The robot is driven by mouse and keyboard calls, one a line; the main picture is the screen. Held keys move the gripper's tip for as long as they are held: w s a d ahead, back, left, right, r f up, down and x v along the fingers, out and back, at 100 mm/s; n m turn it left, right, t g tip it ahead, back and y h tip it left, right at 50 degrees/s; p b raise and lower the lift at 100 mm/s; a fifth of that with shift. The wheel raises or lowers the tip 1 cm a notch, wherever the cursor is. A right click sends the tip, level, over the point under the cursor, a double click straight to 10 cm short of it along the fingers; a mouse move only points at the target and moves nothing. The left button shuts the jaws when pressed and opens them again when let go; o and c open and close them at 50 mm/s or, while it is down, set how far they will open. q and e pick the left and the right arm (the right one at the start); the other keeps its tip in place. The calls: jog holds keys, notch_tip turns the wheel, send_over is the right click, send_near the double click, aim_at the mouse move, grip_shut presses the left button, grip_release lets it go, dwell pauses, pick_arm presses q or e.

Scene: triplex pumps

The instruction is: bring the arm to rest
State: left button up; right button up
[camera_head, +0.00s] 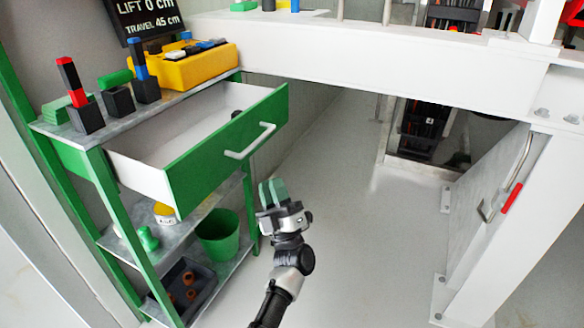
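My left gripper (272,193) is in the middle of the view, just right of the open green drawer and below its handle, apart from it by the look of it. Its arm comes up from the bottom edge. Two green, finger-like pieces stand close together at its tip; I cannot tell whether they have a gap or anything between them. My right gripper is not in view.
The green drawer (222,155) with a white handle (250,141) stands open from a green shelf rack. A yellow box (185,72) and tool holders are on top. Below are a green bucket (219,240) and a dark tray (180,285). The floor (345,230) to the right is clear.

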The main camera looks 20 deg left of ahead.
pick_arm(q)
jog(key=shift+m+t+h, duration=0.3)
jog(key=shift+h, duration=0.1)
